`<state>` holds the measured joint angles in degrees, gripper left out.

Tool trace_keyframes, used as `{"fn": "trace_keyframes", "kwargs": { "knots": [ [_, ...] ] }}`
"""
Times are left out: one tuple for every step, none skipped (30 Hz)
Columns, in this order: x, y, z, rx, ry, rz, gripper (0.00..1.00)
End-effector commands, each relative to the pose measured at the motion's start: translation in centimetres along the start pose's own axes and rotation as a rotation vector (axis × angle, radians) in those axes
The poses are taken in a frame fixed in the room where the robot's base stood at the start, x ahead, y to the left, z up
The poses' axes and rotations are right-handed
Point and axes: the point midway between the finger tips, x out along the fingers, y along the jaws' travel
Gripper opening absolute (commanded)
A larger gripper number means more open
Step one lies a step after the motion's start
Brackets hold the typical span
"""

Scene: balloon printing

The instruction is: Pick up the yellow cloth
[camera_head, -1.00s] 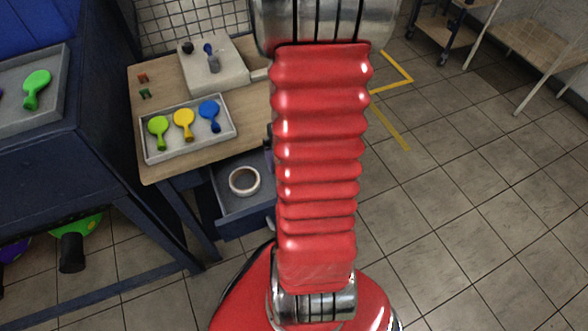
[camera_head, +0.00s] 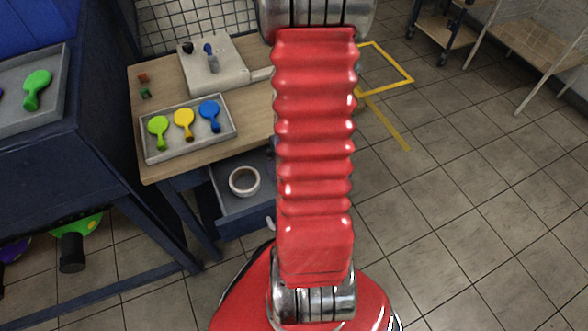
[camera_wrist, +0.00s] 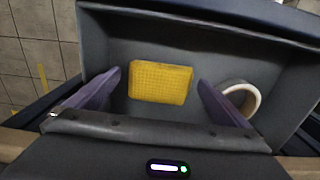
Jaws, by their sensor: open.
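The yellow cloth (camera_wrist: 160,82) lies flat on the floor of the open drawer (camera_wrist: 115,45) in the wrist view. It looks like a folded, textured rectangle. My gripper (camera_wrist: 160,92) is open, with one purple finger on each side of the cloth. The fingers appear apart from it, and I cannot tell how high they are above it. In the head view my red arm hides the gripper and the cloth, while part of the drawer (camera_head: 240,212) shows to the left of the arm.
Above the drawer is a wooden table (camera_head: 160,85) with a tray (camera_head: 187,146) of coloured balloon-shaped pieces and a grey device (camera_head: 225,72).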

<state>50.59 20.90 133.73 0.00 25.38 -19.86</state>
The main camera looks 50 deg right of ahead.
Motion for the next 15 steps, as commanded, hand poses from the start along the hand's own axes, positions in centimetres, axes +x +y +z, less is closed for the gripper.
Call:
{"fn": "trace_keyframes", "kwargs": {
  "knots": [
    [0.58,-0.03,0.07,0.000,-0.002,-0.001,1.00],
    [0.83,-0.03,0.07,0.000,-0.003,-0.001,1.00],
    [1.08,-0.03,0.07,0.000,-0.002,-0.001,1.00],
    [1.24,-0.03,0.06,0.000,-0.002,-0.001,1.00],
    [1.36,-0.02,0.05,0.000,-0.001,0.000,1.00],
    [1.48,-0.02,0.04,0.000,0.000,0.000,1.00],
    [1.53,-0.02,0.03,0.000,0.000,0.000,1.00],
    [1.55,-0.02,0.03,0.000,0.000,0.000,1.00],
    [1.55,-0.02,0.03,0.000,0.000,0.000,1.00],
    [1.54,-0.02,0.02,0.000,0.000,0.000,1.00],
    [1.54,-0.02,0.02,0.000,0.000,0.000,1.00],
    [1.53,-0.02,0.02,0.000,0.000,0.000,1.00],
    [1.53,-0.02,0.02,0.000,0.000,0.000,1.00],
    [1.52,-0.02,0.03,0.000,0.000,0.000,1.00],
    [1.52,-0.02,0.03,0.000,0.000,0.000,1.00]
  ]
}}
